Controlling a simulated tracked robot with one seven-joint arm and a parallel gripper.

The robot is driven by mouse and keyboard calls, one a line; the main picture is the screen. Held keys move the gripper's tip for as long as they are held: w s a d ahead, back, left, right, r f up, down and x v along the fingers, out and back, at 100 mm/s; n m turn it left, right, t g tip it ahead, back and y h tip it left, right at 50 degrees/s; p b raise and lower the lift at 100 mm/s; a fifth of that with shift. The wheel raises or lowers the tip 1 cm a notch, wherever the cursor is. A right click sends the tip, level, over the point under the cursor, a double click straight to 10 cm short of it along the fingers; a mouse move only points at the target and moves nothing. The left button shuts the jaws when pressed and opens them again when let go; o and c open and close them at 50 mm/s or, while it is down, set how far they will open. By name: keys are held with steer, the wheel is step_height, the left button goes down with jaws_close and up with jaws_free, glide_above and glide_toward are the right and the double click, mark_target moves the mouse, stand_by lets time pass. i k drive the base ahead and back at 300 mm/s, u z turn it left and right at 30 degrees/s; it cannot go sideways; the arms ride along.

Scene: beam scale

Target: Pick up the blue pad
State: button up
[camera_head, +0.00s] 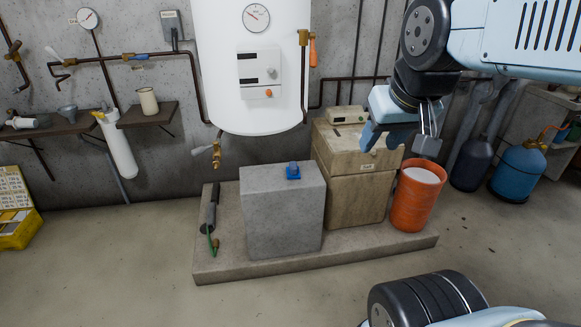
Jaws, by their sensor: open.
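A small blue pad (293,172) lies on top of the grey concrete block (283,215), near the right part of its top face. It has a darker raised part on it. My gripper (398,146) hangs from the upper right, in front of the tan box and above the orange bucket. It is open and looks empty. It is well to the right of the blue pad and apart from it.
The block stands on a low concrete plinth (320,262). Right of it are a tan box (355,165) and an orange bucket (417,195) with pale contents. A white boiler (250,100) with a brass tap (216,152) hangs behind.

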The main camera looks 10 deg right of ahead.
mark_target(292, 172)
steer(key=u, duration=0.1)
steer(key=i, duration=1)
steer(key=z, duration=0.1)
